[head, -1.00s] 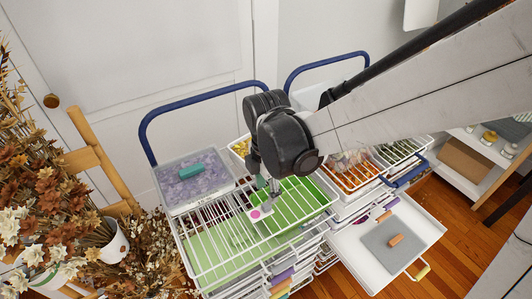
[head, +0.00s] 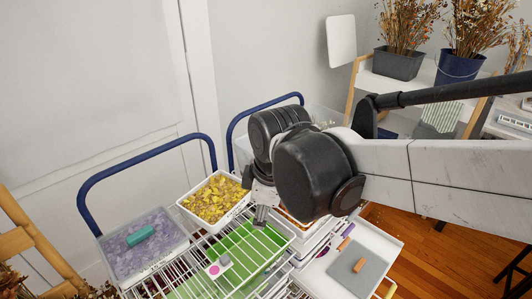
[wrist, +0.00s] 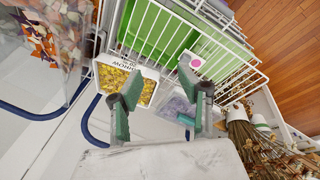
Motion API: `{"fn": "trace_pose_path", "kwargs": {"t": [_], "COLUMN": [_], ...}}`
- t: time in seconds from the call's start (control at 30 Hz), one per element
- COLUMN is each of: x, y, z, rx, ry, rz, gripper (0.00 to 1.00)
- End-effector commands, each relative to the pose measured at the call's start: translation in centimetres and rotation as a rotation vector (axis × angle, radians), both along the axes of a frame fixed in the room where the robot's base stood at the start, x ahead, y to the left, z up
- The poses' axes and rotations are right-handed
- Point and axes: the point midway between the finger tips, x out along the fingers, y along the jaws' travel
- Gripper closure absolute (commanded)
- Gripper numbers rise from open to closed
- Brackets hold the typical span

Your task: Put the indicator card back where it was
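The indicator card is a small white card (head: 213,270) with a pink dot. It lies on the white wire rack (head: 190,284) above a green surface, beside a small grey piece (head: 225,261). In the wrist view the card (wrist: 196,63) shows beyond the right finger, apart from it. My gripper (head: 261,214) is above the rack, up and to the right of the card in the head view. In the wrist view its two greenish fingers (wrist: 160,105) are spread, with nothing held between them.
A white tray of yellow petals (head: 213,198) stands by the rack, near my gripper. A bin of purple pieces (head: 143,245) with a teal block (head: 140,235) stands at left. Blue cart handles (head: 140,165) rise behind.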

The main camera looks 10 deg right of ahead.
Motion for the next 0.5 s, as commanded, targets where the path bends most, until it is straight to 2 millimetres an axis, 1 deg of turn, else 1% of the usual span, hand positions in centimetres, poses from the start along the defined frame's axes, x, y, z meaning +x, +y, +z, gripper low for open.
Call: {"fn": "trace_pose_path", "kwargs": {"t": [0.03, 0.2, 0.4, 0.5], "x": [-0.7, -2.6, -4.7, -5.4], "y": [-1.2, -4.6, -7.8, -8.9], "z": [0.4, 1.6, 2.4, 2.5], "rx": [0.028, 0.150, 0.312, 0.379], "ry": [-0.024, -0.113, -0.209, -0.244], "rz": [-0.099, -0.454, -0.826, -0.958], "gripper": [0.63, 0.63, 0.63, 0.63]}}
